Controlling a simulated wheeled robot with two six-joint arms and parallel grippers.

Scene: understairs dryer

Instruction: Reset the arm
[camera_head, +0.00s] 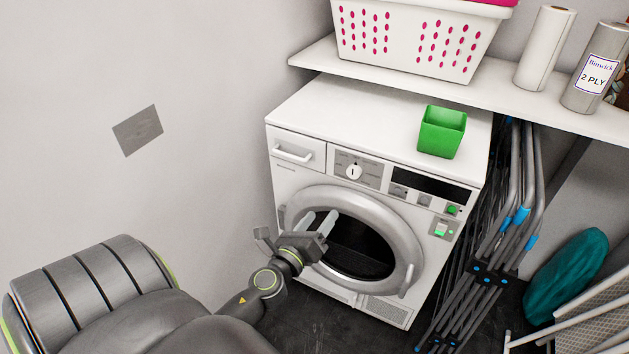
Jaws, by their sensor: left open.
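My left arm comes in from the lower left, and its gripper (320,222) is in front of the dryer door (405,240). The gripper is open, with two pale fingers apart and nothing seen between them. It overlaps the left part of the round door ring in the picture; I cannot tell if it touches the ring. The white dryer (300,112) stands against the wall, with a dark round opening or window in its front. My right gripper is not in view.
A green box (441,132) stands on the dryer top. A shelf (400,80) above holds a white basket (415,38) and paper rolls (545,48). A folded metal rack (500,225) stands close to the dryer's right. A bare wall (200,60) is on the left.

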